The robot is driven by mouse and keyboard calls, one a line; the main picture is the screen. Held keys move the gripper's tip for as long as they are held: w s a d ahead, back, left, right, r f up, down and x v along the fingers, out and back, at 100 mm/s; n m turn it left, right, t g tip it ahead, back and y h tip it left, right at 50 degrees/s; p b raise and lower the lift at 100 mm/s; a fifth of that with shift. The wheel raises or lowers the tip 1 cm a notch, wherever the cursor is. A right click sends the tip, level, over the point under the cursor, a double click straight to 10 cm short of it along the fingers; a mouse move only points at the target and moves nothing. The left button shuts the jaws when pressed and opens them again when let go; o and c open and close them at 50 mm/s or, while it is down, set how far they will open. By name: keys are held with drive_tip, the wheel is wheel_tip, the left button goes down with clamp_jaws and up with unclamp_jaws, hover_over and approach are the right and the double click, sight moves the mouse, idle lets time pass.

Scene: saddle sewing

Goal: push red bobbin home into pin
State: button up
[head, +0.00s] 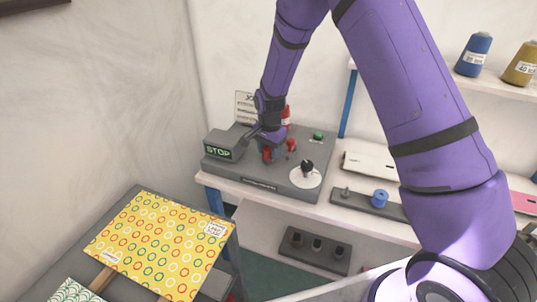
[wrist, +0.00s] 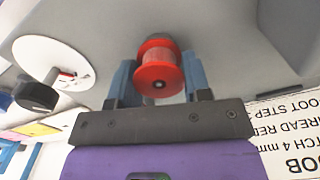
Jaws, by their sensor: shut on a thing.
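The red bobbin (wrist: 160,74) sits between the two blue fingers of my gripper (wrist: 160,84) in the wrist view, its round end with a dark centre hole facing the camera. My gripper is shut on it. In the head view my gripper (head: 266,143) reaches down over the grey machine panel (head: 232,167), and a bit of the red bobbin (head: 267,154) shows below it. A grey part shows just behind the bobbin in the wrist view. The pin itself is hidden, so I cannot tell how far the bobbin is seated.
A blue bobbin (head: 380,197) sits on a dark tray farther right.

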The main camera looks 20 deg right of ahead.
drive_tip(key=shift+r, duration=2.35)
drive_tip(key=shift+r, duration=2)
